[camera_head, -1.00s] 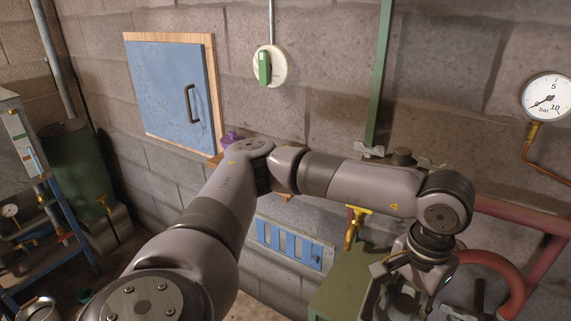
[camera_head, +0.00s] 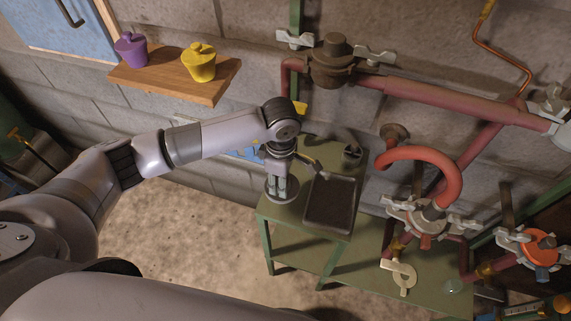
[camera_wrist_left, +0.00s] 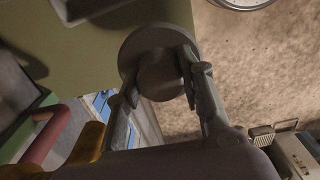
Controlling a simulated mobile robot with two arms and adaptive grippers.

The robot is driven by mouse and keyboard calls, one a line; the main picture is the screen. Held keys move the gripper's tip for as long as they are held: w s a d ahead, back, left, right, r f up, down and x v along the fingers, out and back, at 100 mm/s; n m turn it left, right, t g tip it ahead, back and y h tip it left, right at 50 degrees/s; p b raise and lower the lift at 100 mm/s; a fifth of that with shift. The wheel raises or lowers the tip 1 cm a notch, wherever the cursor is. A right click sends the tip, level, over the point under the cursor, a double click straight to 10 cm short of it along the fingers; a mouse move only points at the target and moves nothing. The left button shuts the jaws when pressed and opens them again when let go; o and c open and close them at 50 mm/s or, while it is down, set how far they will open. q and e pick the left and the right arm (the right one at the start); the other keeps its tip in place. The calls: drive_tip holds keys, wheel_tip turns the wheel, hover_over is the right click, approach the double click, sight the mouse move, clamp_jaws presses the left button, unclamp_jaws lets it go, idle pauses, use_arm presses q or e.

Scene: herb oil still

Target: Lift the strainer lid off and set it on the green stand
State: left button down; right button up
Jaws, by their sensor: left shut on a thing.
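The strainer lid appears to be the grey round disc with a knob (camera_wrist_left: 150,40) in the left wrist view. My left gripper (camera_wrist_left: 160,88) is shut on its knob, one finger on each side. In the head view my left gripper (camera_head: 283,178) points down at the left end of the green stand (camera_head: 325,258), with the lid low under its fingers (camera_head: 280,196). The lid overlaps the stand's edge in the wrist view; I cannot tell whether it touches the top. My right gripper is out of view.
A dark tray (camera_head: 331,203) lies on the stand close right of my gripper, with a small dark cup (camera_head: 352,155) behind it. Red pipes (camera_head: 440,95) and clamped fittings (camera_head: 425,218) crowd the right. A wooden shelf (camera_head: 160,78) holds purple and yellow pots.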

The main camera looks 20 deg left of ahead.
use_arm(q)
drive_tip(key=shift+s+f, duration=0.1)
drive_tip(key=shift+f, duration=0.25)
drive_tip(key=shift+s+f+b, duration=0.1)
drive_tip(key=shift+f+b, duration=0.2)
drive_tip(key=shift+b, duration=0.1)
drive_tip(key=shift+f, duration=0.35)
wheel_tip(320, 180, down, 4)
drive_tip(key=shift+r+b, duration=0.15)
drive_tip(key=shift+b, duration=1.05)
drive_tip(key=shift+f, duration=0.45)
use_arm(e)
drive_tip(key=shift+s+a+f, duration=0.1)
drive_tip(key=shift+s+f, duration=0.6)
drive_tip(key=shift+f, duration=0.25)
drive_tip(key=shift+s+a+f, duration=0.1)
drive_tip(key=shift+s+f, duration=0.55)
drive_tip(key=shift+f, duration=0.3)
use_arm(q)
drive_tip(key=shift+f+b, duration=0.65)
drive_tip(key=shift+b, duration=0.2)
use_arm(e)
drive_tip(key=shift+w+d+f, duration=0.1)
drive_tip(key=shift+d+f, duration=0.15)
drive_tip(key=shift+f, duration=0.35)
use_arm(q)
drive_tip(key=c, duration=1)
unclamp_jaws()
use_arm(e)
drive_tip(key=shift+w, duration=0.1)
